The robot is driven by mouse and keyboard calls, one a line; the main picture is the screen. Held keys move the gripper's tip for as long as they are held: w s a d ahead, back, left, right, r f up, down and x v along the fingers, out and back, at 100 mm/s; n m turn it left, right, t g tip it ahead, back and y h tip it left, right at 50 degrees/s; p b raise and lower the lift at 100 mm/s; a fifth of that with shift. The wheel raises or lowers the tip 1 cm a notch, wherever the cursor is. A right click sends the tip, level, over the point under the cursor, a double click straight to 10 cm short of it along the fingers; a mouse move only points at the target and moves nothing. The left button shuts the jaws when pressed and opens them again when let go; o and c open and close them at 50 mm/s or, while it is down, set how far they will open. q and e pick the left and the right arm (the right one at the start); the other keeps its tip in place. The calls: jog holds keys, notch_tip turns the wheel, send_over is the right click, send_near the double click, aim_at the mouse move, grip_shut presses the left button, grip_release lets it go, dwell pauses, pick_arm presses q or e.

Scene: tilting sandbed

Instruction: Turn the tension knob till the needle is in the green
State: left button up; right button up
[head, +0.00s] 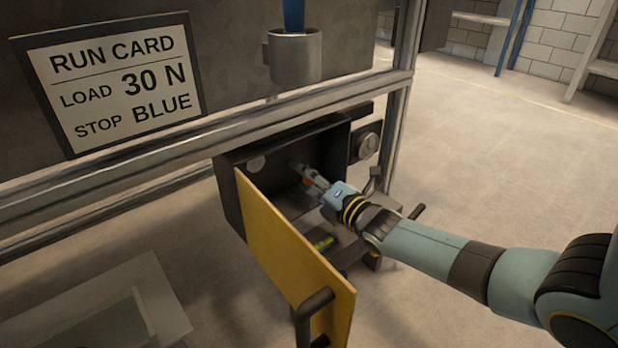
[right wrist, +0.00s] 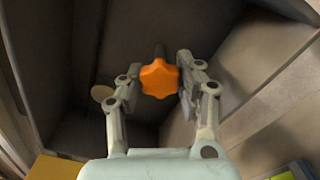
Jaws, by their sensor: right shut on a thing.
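The orange star-shaped knob (right wrist: 159,78) sits on a dark shaft inside a dark open box (head: 228,200). My right gripper (right wrist: 160,82) is shut on the knob, one finger on each side of it. In the head view my right gripper (head: 305,175) reaches into the box from the right, and only a bit of orange shows beside it. A round dial (head: 368,146) is on the right outside of the box; its needle and any green zone are too small to make out. My left gripper is not in view.
A yellow door (head: 290,262) with a dark handle (head: 314,303) stands open at the box's left. A small yellow-green thing (head: 322,242) lies below my gripper. A metal frame rail (head: 190,137) runs above. A run card (head: 112,80) reads load 30 N, stop blue.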

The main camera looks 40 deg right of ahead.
jog(key=shift+s+f+n, duration=0.1)
jog(key=shift+f+n, duration=0.05)
jog(key=shift+n, duration=0.35)
jog(key=o, duration=1.2)
jog(key=shift+c, duration=0.2)
jog(key=s, duration=1.2)
jog(key=shift+d, duration=0.45)
jog(key=shift+w, duration=0.1)
